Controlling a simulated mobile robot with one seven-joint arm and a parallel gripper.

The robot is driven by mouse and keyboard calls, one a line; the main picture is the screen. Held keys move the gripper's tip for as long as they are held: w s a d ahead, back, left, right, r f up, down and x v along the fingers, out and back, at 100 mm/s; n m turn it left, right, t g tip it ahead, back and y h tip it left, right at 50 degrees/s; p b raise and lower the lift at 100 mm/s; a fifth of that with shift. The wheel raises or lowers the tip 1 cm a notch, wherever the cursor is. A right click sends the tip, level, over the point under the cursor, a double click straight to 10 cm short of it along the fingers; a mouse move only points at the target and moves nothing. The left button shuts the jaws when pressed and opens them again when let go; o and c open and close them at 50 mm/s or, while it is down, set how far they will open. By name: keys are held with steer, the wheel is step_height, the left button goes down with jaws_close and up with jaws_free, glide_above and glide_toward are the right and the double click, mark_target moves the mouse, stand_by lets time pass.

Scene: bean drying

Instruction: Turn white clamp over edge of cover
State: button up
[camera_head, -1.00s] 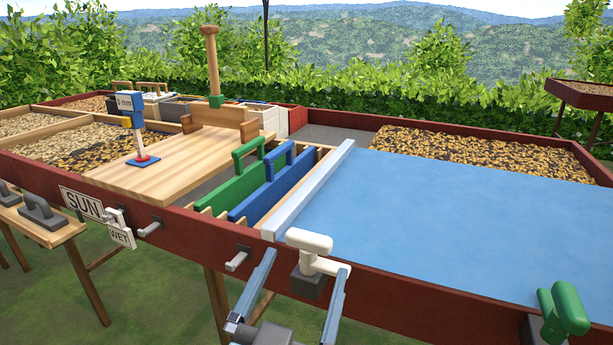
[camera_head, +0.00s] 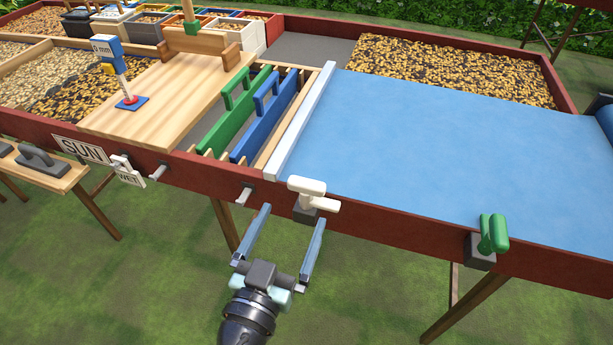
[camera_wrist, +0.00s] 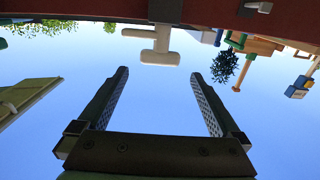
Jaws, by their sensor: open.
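The white clamp (camera_head: 312,190) has a T-shaped handle on a dark grey block fixed to the front red wall of the bed. In the wrist view the white clamp (camera_wrist: 156,50) shows beyond and between the open fingertips (camera_wrist: 160,73). Whether the clamp presses on the cover cannot be told.
A green clamp (camera_head: 493,236) sits on the same wall to the right. A metal peg (camera_head: 244,194) sticks out to the left. A pale bar (camera_head: 302,120) lies along the cover's left edge, beside blue and green handled boards (camera_head: 262,108). Free space lies in front of the wall.

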mark_target(305, 191)
steer(key=p+x, duration=0.1)
steer(key=x, duration=0.8)
steer(key=shift+s, duration=0.1)
steer(key=c, duration=1.1)
